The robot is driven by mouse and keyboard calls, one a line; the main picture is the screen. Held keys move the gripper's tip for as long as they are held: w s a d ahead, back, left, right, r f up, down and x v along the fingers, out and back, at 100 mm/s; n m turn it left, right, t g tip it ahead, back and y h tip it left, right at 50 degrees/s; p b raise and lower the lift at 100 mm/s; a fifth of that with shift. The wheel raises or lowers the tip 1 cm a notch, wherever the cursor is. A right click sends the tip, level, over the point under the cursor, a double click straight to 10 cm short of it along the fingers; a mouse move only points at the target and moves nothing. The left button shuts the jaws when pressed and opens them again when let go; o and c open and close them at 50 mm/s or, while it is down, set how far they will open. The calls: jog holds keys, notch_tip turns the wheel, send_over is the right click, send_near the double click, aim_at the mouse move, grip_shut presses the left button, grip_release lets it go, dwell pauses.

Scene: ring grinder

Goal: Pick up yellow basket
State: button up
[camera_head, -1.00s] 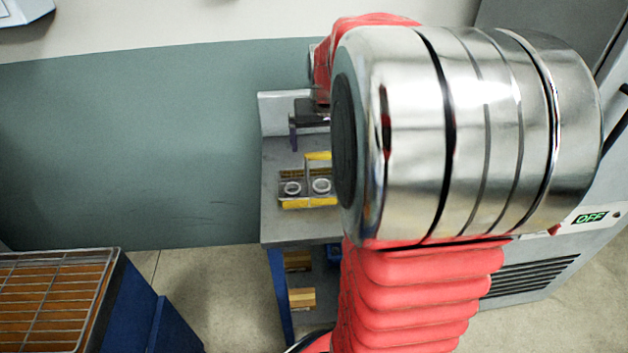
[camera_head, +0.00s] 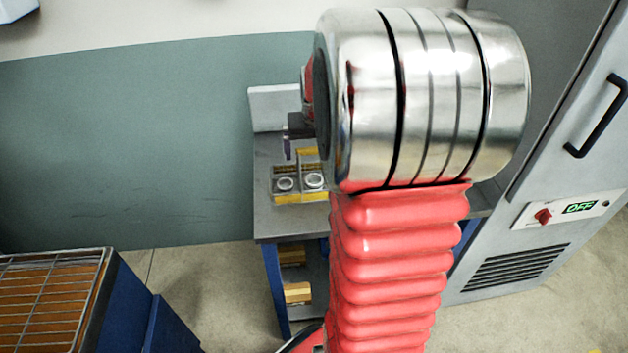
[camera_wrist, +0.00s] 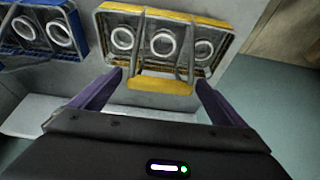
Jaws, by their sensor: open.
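The yellow basket (camera_head: 299,198) sits on the grey bench top in the head view, partly hidden by my arm. It has yellow ends, a grey wire frame and metal rings inside. In the wrist view the yellow basket (camera_wrist: 213,22) is at the top middle, with several rings in it and a yellow handle bar (camera_wrist: 160,86) nearest my gripper. My gripper (camera_wrist: 160,80) is open, its two purple fingers spread to either side of the handle bar. I cannot tell whether they are level with it. In the head view my gripper (camera_head: 287,152) is just behind the basket, largely hidden.
A blue basket (camera_wrist: 50,32) with rings stands beside the yellow one in the wrist view. The grey bench (camera_head: 275,228) has a raised back panel (camera_head: 272,108). A grey cabinet (camera_head: 560,150) reading OFF stands right. A blue unit with a wire rack (camera_head: 50,300) stands lower left.

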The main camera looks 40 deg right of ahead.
dwell(0.5)
jog(key=c, duration=1.8)
jog(key=shift+r, duration=0.1)
notch_tip(320, 180, up, 10)
jog(key=shift+w+a, duration=0.1)
dwell(1.0)
